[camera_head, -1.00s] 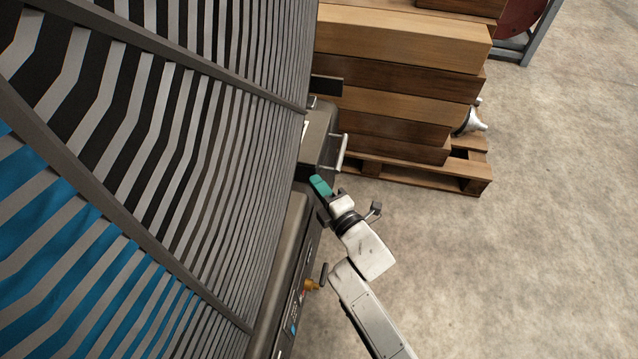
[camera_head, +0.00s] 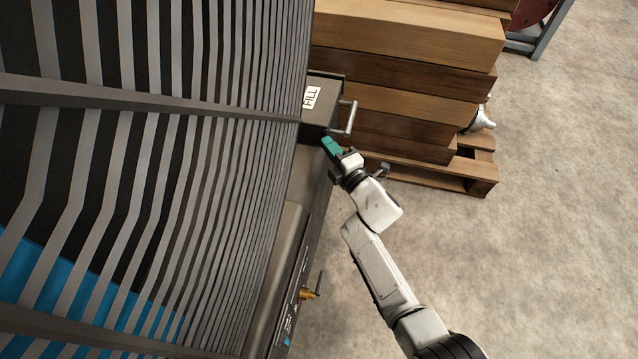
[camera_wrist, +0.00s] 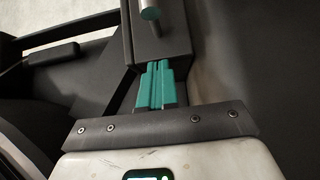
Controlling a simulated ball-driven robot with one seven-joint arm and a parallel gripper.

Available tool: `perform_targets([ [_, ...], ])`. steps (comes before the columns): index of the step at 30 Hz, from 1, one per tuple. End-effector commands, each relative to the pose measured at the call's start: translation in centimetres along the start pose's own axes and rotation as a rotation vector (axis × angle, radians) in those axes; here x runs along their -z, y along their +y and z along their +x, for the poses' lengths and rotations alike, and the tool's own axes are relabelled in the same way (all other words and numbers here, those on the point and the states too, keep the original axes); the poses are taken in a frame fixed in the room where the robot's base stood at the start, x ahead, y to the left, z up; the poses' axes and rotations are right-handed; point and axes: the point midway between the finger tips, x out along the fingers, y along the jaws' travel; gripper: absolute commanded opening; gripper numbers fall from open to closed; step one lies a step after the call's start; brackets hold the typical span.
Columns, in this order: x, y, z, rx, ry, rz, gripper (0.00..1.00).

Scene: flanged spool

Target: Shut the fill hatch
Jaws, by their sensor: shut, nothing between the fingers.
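The fill hatch (camera_head: 328,88) is a dark lid with a white FILL label and a metal bar handle (camera_head: 348,118) in the head view. It sits on the dark machine beside the striped spool. I cannot tell whether it lies fully flush. My gripper (camera_head: 327,142) is shut and empty, its teal fingers just below the hatch's near edge. In the wrist view the shut fingertips (camera_wrist: 158,65) are at the lower edge of a dark block (camera_wrist: 157,40) with the metal rod (camera_wrist: 149,12) beyond. Contact is not certain.
The large striped spool (camera_head: 150,180) fills the left side. Stacked timber (camera_head: 400,60) on a wooden pallet (camera_head: 440,178) stands behind the hatch. A brass valve (camera_head: 307,294) sticks out from the machine's near side. Concrete floor (camera_head: 540,250) is open on the right.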

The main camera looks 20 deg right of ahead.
Motion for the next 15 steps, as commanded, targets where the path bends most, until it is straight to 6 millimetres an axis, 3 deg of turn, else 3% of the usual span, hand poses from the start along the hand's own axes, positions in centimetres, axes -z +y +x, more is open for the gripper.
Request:
perform_targets([
  [7, -2.5, -0.2, 2.6, 0.0, 0.0, -0.001, 0.0],
  [15, -3.4, 0.0, 3.5, 0.002, -0.002, 0.001, 0.0],
])
